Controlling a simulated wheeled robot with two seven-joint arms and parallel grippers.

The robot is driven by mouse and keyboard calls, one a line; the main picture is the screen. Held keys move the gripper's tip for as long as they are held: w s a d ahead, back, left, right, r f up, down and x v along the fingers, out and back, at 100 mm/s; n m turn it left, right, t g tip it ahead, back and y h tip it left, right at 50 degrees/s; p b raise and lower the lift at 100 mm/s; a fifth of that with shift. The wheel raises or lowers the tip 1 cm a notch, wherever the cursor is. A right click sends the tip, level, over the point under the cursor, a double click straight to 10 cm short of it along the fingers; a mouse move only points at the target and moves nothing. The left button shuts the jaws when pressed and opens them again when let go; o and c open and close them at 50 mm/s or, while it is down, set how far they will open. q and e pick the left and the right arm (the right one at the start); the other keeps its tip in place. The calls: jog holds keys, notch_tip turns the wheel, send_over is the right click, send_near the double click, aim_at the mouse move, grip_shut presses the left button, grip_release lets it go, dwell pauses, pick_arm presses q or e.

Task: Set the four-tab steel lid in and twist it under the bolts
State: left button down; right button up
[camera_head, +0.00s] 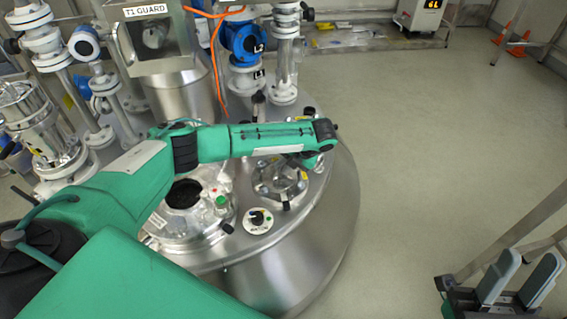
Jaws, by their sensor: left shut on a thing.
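The steel vessel top (280,262) has an open round port with a dark mouth (184,194) left of centre, partly under my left arm. A round steel part with dark knobs, which looks like the four-tab lid (280,184), is right of the port, below my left wrist. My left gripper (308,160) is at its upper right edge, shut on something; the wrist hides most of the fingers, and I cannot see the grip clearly. Whether the lid rests on the vessel or hangs just above it cannot be told. My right gripper (518,281) is open and empty, at the lower right, away from the vessel.
A dial plate (258,221) sits on the vessel top in front of the lid. Behind stand the T1 GUARD housing (152,40), a blue valve (244,42), pipes and an orange cable (214,60). A metal rail (520,230) is at right. The floor right of the vessel is clear.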

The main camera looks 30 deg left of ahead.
pick_arm(q)
jog(key=shift+w+a+r+n+g+h+p, duration=0.1)
jog(key=shift+n+g+h+p, duration=0.2)
jog(key=shift+n+g+p, duration=1.05)
jog(key=c, duration=1.4)
grip_release()
jog(key=shift+n+t+b, duration=0.3)
jog(key=shift+n+t, duration=0.05)
jog(key=shift+o, duration=0.2)
notch_tip(320, 180, up, 6)
jog(key=p, duration=0.7)
jog(key=shift+p, duration=0.3)
